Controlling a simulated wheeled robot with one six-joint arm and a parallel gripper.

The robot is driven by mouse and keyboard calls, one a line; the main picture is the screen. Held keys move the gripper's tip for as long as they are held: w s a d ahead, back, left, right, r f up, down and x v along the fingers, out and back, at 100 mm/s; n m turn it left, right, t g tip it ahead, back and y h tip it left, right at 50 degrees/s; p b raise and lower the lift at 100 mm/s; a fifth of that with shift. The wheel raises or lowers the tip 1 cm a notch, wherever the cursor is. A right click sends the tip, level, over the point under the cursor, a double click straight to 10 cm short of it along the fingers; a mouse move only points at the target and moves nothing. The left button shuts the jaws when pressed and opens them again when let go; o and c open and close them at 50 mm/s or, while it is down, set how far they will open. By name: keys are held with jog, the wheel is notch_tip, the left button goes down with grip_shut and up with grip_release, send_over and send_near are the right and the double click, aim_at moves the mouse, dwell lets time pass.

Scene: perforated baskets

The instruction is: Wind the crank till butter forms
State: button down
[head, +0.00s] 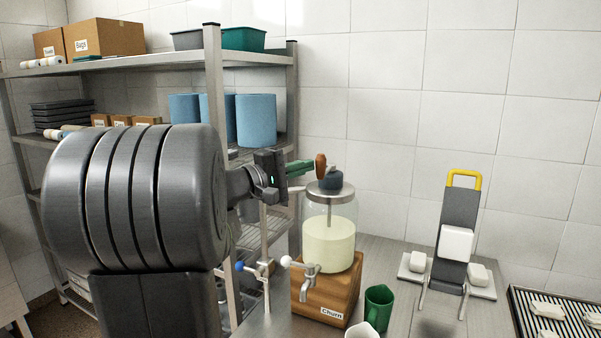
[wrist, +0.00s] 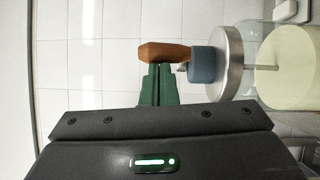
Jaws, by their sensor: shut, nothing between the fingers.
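The churn is a glass jar (head: 329,244) of pale yellow liquid on a wooden base (head: 341,289) labelled Churn. Its metal lid (head: 319,191) carries a dark blue hub (head: 331,179) and a brown crank handle (head: 321,164). In the wrist view the handle (wrist: 165,52) lies across the picture beside the blue hub (wrist: 202,64). My gripper (head: 311,166) has green fingers and is shut and empty. Its tips (wrist: 157,69) end right at the handle's near side, not around it; I cannot tell whether they touch. No butter lump shows in the jar.
A green cup (head: 378,307) and a white cup (head: 362,330) stand close by. A dark stand with a yellow handle (head: 464,178) is to the right, beside a ribbed tray (head: 537,316). A metal shelf (head: 180,61) stands behind my arm.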

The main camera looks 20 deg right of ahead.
aim_at(320, 172)
jog(key=shift+s+b, duration=0.1)
jog(key=shift+b, duration=0.2)
jog(key=s+n+t+b, duration=0.1)
jog(key=b, duration=0.2)
jog(key=s+d+n+t+b, duration=0.1)
jog(key=t+b, duration=0.1)
jog(key=b, duration=0.1)
jog(key=shift+d+f+y, duration=0.15)
jog(key=shift+f+y, duration=0.2)
jog(key=shift+y, duration=0.05)
jog(key=s+d+b, duration=0.1)
jog(key=b, duration=0.2)
jog(key=shift+s+d+r+b, duration=0.15)
jog(key=shift+s+d+b, duration=0.05)
jog(key=shift+b, duration=0.15)
jog(key=shift+s+d+r+b, duration=0.15)
jog(key=shift+s+d+b, duration=0.2)
jog(key=shift+d+b, duration=0.35)
jog(key=shift+a, duration=0.15)
